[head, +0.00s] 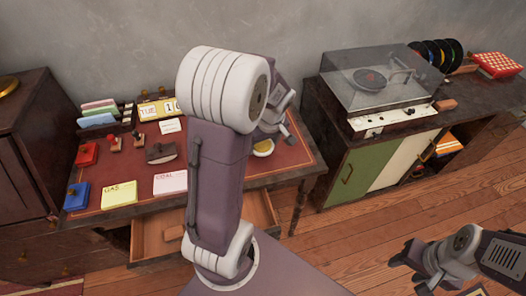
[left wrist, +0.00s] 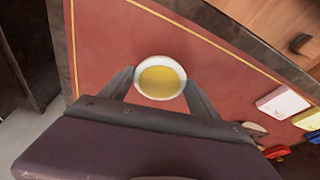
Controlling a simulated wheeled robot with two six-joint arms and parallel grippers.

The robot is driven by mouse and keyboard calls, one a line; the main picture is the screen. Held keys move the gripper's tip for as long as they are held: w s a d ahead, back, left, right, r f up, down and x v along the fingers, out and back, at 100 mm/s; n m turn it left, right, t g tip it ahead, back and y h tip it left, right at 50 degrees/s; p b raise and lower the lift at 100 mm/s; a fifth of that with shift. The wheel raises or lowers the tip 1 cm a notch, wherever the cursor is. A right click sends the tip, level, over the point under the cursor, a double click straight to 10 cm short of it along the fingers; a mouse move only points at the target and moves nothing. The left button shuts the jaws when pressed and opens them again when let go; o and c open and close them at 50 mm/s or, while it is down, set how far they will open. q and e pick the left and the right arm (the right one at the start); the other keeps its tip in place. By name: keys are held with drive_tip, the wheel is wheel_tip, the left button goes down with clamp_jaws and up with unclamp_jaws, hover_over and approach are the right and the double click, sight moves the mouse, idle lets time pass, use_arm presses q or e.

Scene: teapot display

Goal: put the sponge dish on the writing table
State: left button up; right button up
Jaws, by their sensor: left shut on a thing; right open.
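The sponge dish (head: 263,147) is a small round white dish with a yellow inside. In the head view it shows at the right part of the red-topped writing table (head: 125,169), partly hidden by my left arm. My left gripper (head: 268,139) is shut on it. In the left wrist view the dish (left wrist: 160,78) sits level between the two fingers (left wrist: 158,84), over the bare red top (left wrist: 105,40). I cannot tell whether its base touches the table. My right gripper (head: 402,262) is open and empty above the wooden floor at the lower right.
Stamps, a yellow card (head: 119,194), a pink card (head: 170,183) and a brown blotter (head: 161,152) occupy the table's left and middle. A drawer (head: 160,236) stands open at the front. A cabinet with a record player (head: 375,85) stands to the right.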

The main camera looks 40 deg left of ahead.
sight(265, 148)
use_arm(q)
wheel_tip(265, 148, down, 4)
drive_tip(key=shift+f+b, duration=0.1)
drive_tip(key=shift+b, duration=0.55)
drive_tip(key=shift+d, duration=0.1)
drive_tip(key=o, duration=1.6)
